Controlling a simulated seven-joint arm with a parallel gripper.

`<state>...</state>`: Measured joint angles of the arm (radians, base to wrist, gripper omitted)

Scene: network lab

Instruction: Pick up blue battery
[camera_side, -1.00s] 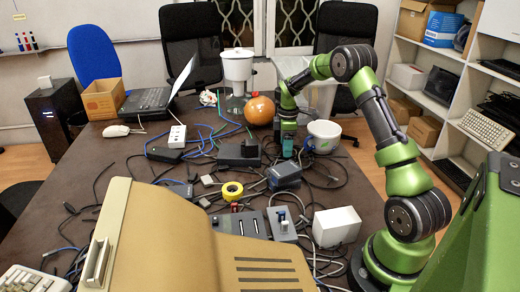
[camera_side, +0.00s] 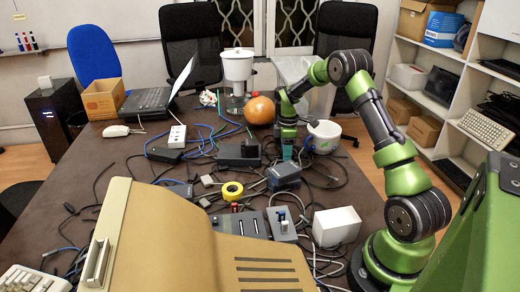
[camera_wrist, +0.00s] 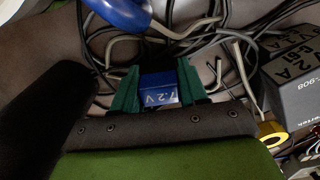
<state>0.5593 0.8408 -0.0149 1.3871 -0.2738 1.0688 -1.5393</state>
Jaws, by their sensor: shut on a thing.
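The blue battery (camera_wrist: 159,89), marked "7.2 V", sits between the two green fingers of my gripper (camera_wrist: 157,88) in the wrist view. The fingers touch it on both sides, and it is shut on the battery. In the side view my gripper (camera_side: 287,150) points down just above the table, left of the white tub. The battery is too small there to make out clearly. I cannot tell whether it still touches the table.
Tangled cables and black power adapters (camera_side: 240,153) lie around my gripper. A yellow tape roll (camera_side: 232,190), an orange ball (camera_side: 259,110), a white tub (camera_side: 324,136) and a white box (camera_side: 336,226) stand on the table (camera_side: 110,160). A blue object (camera_wrist: 118,12) lies close by.

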